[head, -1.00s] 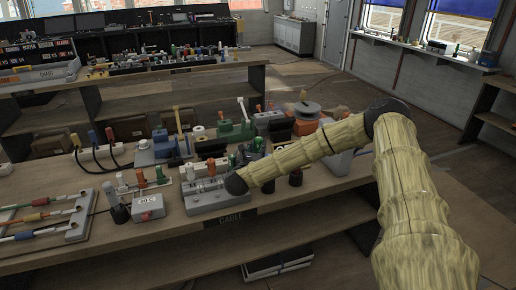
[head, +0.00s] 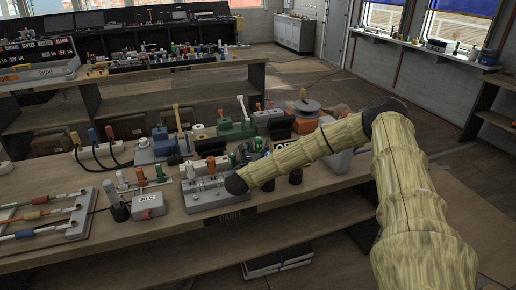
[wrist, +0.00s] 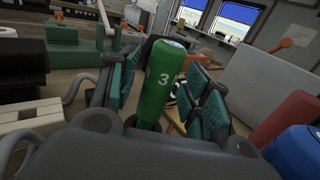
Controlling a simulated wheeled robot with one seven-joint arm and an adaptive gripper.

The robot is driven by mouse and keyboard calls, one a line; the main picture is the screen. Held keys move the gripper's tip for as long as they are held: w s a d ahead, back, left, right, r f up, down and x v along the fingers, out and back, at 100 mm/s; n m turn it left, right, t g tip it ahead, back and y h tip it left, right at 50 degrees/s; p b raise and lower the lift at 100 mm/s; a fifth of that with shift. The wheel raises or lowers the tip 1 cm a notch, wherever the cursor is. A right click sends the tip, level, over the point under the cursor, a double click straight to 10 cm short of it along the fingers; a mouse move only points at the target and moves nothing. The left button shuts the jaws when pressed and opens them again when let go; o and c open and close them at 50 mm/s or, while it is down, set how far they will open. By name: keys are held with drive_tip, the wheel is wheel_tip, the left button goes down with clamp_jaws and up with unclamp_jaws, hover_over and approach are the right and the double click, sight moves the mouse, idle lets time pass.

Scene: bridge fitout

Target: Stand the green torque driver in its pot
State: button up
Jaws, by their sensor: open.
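The green torque driver (wrist: 160,85), with a white "3" on its handle, stands nearly upright in the middle of the wrist view. My gripper (wrist: 168,92) is open, with one teal pad on each side of the handle. I cannot tell whether either pad touches it. In the head view my gripper (head: 244,160) is partly hidden behind my arm, over the cable bench. Dark pots (head: 295,176) stand to its right; which is the driver's pot is unclear.
A grey fixture block (head: 205,198) lies in front of my gripper. In the wrist view, red (wrist: 285,122) and blue (wrist: 296,150) cylinders are close at right. The bench (head: 60,190) is crowded around the gripper.

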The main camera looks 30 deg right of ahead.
drive_tip(key=shift+s+a, duration=0.15)
drive_tip(key=shift+a, duration=0.05)
drive_tip(key=b+v, duration=0.4)
drive_tip(key=v, duration=0.7)
drive_tip(key=shift+s+a, duration=0.2)
drive_tip(key=shift+a, duration=0.05)
drive_tip(key=shift+s, duration=0.1)
